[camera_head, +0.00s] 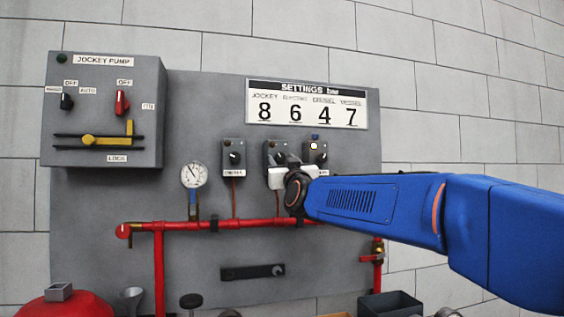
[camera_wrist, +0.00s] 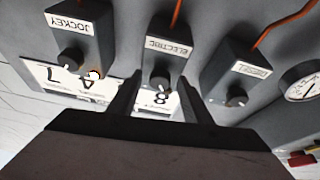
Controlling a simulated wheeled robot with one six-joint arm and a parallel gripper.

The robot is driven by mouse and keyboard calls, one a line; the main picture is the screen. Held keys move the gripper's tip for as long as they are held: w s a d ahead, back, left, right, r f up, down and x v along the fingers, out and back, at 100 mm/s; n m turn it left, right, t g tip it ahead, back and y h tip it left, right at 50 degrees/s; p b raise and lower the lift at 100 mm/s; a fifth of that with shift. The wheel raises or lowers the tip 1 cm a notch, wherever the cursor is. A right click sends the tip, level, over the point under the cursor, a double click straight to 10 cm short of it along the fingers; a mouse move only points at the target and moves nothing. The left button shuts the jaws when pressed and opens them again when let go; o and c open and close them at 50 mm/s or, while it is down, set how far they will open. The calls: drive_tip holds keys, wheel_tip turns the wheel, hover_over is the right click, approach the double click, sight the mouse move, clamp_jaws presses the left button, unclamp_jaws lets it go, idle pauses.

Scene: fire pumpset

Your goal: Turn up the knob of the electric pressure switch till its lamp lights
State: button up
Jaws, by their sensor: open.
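The electric pressure switch is the middle of three grey boxes, labelled ELECTRIC in the wrist view (camera_wrist: 167,48) and seen partly behind my gripper in the head view (camera_head: 273,147). Its dark knob (camera_wrist: 160,82) has a white mark. No lit lamp shows on this box; its lamp is not clearly visible in the wrist view. My gripper (camera_wrist: 160,88) is open, with one dark finger on each side of the knob. Contact cannot be told. In the head view my gripper (camera_head: 288,172) is in front of the electric box, hiding its lower part.
The jockey switch (camera_wrist: 77,30) has a lit lamp (camera_head: 314,146); the diesel switch (camera_head: 232,150) is on the other side. The settings board (camera_head: 306,104) reads jockey 8, electric 6, diesel 4, vessel 7. A gauge (camera_head: 194,174) and red pipe (camera_head: 245,223) lie below.

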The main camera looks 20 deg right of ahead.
drive_tip(key=shift+c, duration=0.4)
drive_tip(key=c, duration=1)
drive_tip(key=shift+m+h, duration=0.4)
drive_tip(key=shift+m, duration=0.4)
drive_tip(key=o, duration=1.1)
drive_tip(key=v, duration=1.7)
drive_tip(key=shift+s+f, duration=0.1)
drive_tip(key=shift+s, duration=0.15)
